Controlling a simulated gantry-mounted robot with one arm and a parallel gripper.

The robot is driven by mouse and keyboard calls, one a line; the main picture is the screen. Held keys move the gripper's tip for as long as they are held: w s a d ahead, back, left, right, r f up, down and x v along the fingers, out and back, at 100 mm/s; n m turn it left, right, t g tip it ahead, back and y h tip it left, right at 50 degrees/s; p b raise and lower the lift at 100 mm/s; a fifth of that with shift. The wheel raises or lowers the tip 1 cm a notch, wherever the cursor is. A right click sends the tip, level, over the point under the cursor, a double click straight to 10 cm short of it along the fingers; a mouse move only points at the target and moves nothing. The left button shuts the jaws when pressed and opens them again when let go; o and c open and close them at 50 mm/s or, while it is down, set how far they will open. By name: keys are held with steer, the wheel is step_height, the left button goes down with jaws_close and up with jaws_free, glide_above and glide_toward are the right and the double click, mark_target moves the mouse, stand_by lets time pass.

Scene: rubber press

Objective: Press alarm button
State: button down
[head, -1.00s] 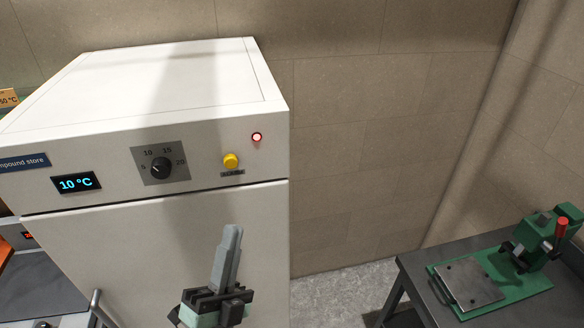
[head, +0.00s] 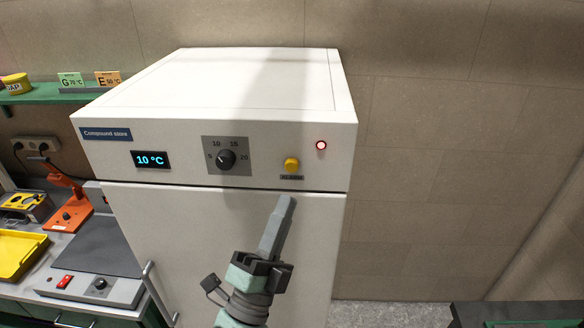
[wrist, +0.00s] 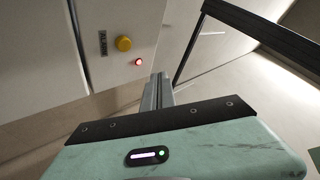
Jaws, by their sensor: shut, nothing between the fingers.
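The yellow alarm button (head: 292,165) sits on the upper front panel of the white compound store cabinet (head: 230,230), above a small dark label. A red lamp (head: 321,146) is lit to its upper right. My gripper (head: 286,203) is shut and empty, its fingers together and pointing up, just below the button in the head view and apart from it. In the wrist view the button (wrist: 124,43) and the lit lamp (wrist: 138,62) lie beyond my fingertips (wrist: 157,77), up and to the left.
The panel also has a dial (head: 226,160) and a display (head: 151,160) reading 10 °C. A door handle (head: 160,292) is at the lower left. A bench with a grey hot plate (head: 92,285) and a yellow tray (head: 20,255) is at left. Bare wall lies right.

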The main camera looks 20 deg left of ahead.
mark_target(293, 165)
steer(key=shift+w+a+b, duration=0.2)
steer(key=shift+w+a, duration=0.15)
steer(key=shift+w, duration=0.8)
steer(key=shift+w+a+b, duration=0.15)
steer(key=shift+w+a, duration=0.25)
steer(key=shift+w, duration=0.7)
steer(key=shift+w+a+b, duration=0.2)
steer(key=shift+w+a, duration=0.15)
steer(key=shift+w, duration=0.8)
steer(key=shift+w, duration=0.1)
steer(key=shift+w+a+b, duration=0.15)
steer(key=shift+w+b, duration=0.1)
steer(key=shift+b, duration=0.05)
steer(key=shift+w+a+b, duration=0.3)
steer(key=shift+w+b, duration=0.05)
steer(key=shift+w, duration=0.45)
steer(key=shift+s, duration=0.1)
steer(key=shift+s+d, duration=0.25)
steer(key=shift+s, duration=0.3)
steer(key=shift+s+d, duration=0.2)
steer(key=shift+s, duration=0.35)
steer(key=shift+s+d, duration=0.25)
steer(key=shift+s, duration=0.55)
steer(key=shift+s+d, duration=0.3)
steer(key=shift+s, duration=0.45)
steer(key=shift+s+d, duration=0.25)
steer(key=shift+s, duration=0.55)
